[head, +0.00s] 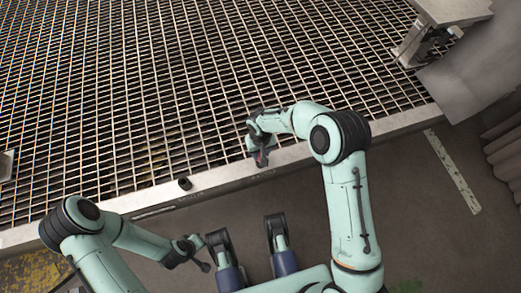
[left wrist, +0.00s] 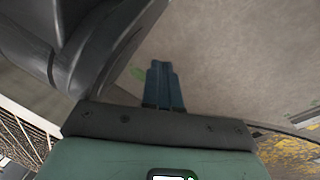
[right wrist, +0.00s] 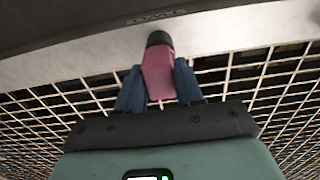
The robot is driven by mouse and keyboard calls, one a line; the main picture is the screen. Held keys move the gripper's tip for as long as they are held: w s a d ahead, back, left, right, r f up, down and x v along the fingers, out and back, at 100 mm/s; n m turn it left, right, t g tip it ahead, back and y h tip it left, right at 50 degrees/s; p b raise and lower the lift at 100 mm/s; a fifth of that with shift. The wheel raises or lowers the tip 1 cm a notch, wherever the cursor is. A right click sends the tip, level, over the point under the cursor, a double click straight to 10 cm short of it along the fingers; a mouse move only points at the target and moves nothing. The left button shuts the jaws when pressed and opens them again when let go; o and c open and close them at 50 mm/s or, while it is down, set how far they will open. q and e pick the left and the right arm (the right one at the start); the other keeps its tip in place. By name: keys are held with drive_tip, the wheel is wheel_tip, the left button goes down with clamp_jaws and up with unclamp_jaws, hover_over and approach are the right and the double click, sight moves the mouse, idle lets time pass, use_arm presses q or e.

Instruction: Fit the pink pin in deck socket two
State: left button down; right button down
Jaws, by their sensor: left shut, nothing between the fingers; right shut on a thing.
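The pink pin (right wrist: 158,75), with a dark tip, is held between the blue fingers of my right gripper (right wrist: 157,82). In the head view the right gripper (head: 260,152) is over the near rim of the grating deck (head: 225,173), and the pin (head: 262,161) shows only small and dark pink. In the right wrist view the pin's dark tip lies over the pale rim. My left gripper (left wrist: 163,84) is shut and empty, off the deck over the floor. I cannot make out deck socket two.
A small dark cylindrical piece (head: 184,184) stands on the deck rim, left of my right gripper. A grey metal bracket (head: 425,42) is at the top right. A pale marked strip (head: 453,172) lies on the floor at right.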

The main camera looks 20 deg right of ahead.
use_arm(q)
drive_tip(key=shift+f+b, duration=0.25)
drive_tip(key=shift+b, duration=0.05)
use_arm(e)
drive_tip(key=shift+f, duration=0.45)
drive_tip(key=c, duration=0.6)
unclamp_jaws()
drive_tip(key=shift+c, duration=0.2)
use_arm(q)
drive_tip(key=s+f+g, duration=0.1)
drive_tip(key=s+g, duration=0.1)
drive_tip(key=s, duration=0.5)
drive_tip(key=w+r+t+p, duration=0.2)
drive_tip(key=w+r+p, duration=0.2)
drive_tip(key=w, duration=0.4)
drive_tip(key=shift+r, duration=0.6)
use_arm(e)
wheel_tip(320, 180, up, 13)
drive_tip(key=shift+r, duration=0.2)
use_arm(q)
drive_tip(key=shift+s+d, duration=0.1)
